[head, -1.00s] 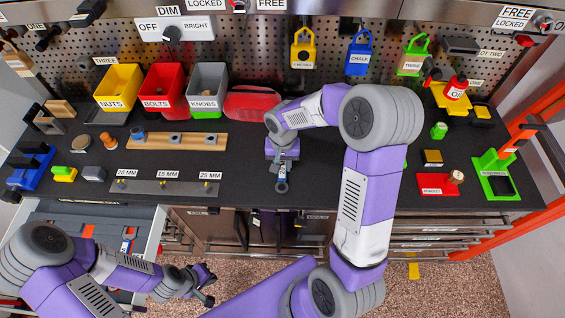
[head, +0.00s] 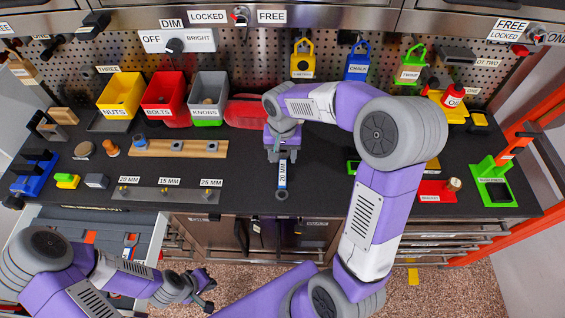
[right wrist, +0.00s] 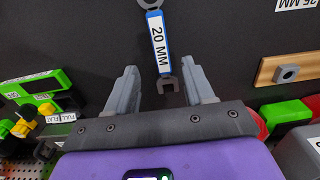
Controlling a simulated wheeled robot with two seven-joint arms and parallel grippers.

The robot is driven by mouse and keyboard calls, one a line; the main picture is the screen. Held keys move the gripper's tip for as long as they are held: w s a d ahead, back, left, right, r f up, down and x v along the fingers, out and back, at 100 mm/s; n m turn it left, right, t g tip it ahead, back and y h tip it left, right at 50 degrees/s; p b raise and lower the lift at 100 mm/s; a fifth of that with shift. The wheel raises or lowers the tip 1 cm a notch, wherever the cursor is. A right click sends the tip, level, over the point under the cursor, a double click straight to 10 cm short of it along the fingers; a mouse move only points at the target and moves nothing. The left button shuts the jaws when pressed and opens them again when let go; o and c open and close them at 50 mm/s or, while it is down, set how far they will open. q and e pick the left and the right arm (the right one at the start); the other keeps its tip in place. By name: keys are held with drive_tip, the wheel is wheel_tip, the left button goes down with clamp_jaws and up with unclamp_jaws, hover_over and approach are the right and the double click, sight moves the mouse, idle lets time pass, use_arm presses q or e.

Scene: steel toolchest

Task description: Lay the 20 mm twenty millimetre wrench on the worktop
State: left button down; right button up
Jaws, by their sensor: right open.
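The 20 mm wrench (head: 282,176), with a blue handle and a white "20 MM" label, lies on the black worktop (head: 330,175) near its front edge. In the right wrist view the wrench (right wrist: 159,45) points away from my right gripper (right wrist: 157,85). The fingers are open and apart, with the wrench's near jaw between their tips and not gripped. In the head view my right gripper (head: 283,152) is just behind the wrench. My left gripper (head: 208,293) hangs empty in front of the bench, beside the open drawer; its fingers look apart.
An open drawer (head: 158,245) sticks out at the front left. A labelled steel strip (head: 165,195) and a wooden block with nuts (head: 180,148) lie left of the wrench. Bins (head: 163,95) stand behind; a red block (head: 436,191) and green stand (head: 492,183) are right.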

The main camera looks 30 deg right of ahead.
drive_tip(key=shift+r, duration=1.75)
